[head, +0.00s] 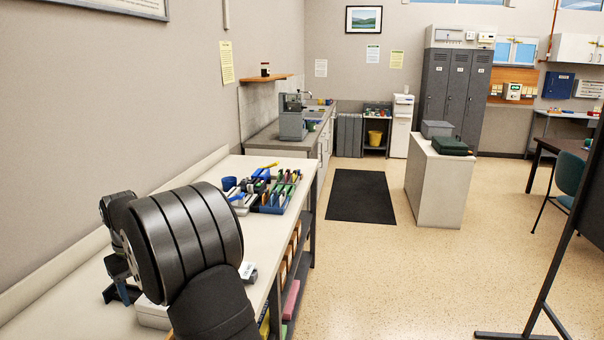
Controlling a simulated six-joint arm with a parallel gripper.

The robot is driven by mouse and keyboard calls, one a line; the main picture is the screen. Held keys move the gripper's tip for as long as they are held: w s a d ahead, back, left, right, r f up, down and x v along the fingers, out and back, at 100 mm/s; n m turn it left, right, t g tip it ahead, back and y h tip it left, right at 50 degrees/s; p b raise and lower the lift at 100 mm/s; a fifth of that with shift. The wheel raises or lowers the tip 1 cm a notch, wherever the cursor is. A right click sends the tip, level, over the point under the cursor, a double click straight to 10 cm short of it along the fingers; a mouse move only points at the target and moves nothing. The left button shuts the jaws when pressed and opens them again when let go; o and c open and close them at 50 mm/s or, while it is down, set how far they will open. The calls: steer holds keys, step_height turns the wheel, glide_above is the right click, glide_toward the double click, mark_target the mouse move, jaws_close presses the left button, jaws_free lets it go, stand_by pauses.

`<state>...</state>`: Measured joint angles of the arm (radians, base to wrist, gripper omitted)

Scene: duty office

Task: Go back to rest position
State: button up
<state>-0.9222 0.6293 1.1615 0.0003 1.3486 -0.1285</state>
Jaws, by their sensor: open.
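My arm fills the lower left of the head view, over the pale counter (70,318). My gripper (121,297) is at the left of the large dark joint, low over the counter, and points down. It looks open, with nothing seen between its fingers. The arm hides part of it, and I cannot tell how far it is above the counter.
A blue divided tray (270,209) with pens and tools stands farther along the counter, beside a blue cup (229,183). A white box (152,314) is partly hidden under my arm. The wall (60,130) is close on the left; open floor lies right.

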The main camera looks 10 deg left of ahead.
steer(key=w+d+m, duration=0.1)
steer(key=w+d, duration=0.1)
steer(key=w+d+f+m, duration=0.1)
steer(key=w+d, duration=0.1)
steer(key=w, duration=0.1)
steer(key=w+d+m, duration=0.1)
steer(key=w+d, duration=0.1)
steer(key=w, duration=0.1)
steer(key=shift+w+f, duration=0.15)
steer(key=shift+w, duration=0.1)
steer(key=w+d+f+m, duration=0.1)
steer(key=w+d, duration=0.1)
steer(key=w+d+f+m, duration=0.1)
steer(key=w+d, duration=0.1)
steer(key=d, duration=0.1)
steer(key=w+d+f+m, duration=0.1)
steer(key=w+d, duration=0.1)
steer(key=shift+d, duration=0.25)
steer(key=w+d+f+m, duration=0.1)
steer(key=w+d+f, duration=0.1)
steer(key=d, duration=0.5)
steer(key=w+d+f+m, duration=0.2)
steer(key=d+f, duration=0.3)
steer(key=d, duration=0.2)
steer(key=shift+w+f, duration=0.25)
steer(key=shift+w, duration=0.15)
stand_by(0.7)
